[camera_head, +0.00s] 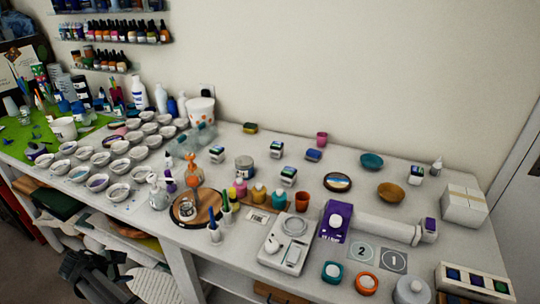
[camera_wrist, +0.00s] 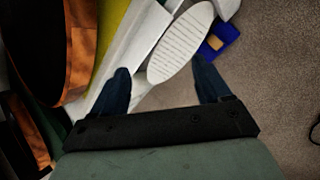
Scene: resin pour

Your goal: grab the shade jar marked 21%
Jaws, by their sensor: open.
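My gripper (camera_wrist: 162,78) is open and empty in the wrist view, with its two dark fingers wide apart. It points down at the floor area, with a white ribbed sole-like thing beyond the fingers. In the head view a dark part of my arm shows at the lower left, in front of and below the table edge. Several small jars with labelled lids stand on the table: one at the middle back (camera_head: 277,149), one in front of it (camera_head: 288,176), one to the left (camera_head: 217,154) and one at the right (camera_head: 416,175). Their markings are too small to read, so I cannot tell which is 21%.
The white table (camera_head: 340,150) is crowded. Many small white bowls (camera_head: 118,192) fill its left. A round wooden board (camera_head: 208,214), colored bottles, a scale (camera_head: 284,245) and a purple box (camera_head: 334,222) stand near the front. Shelves of bottles hang on the back wall.

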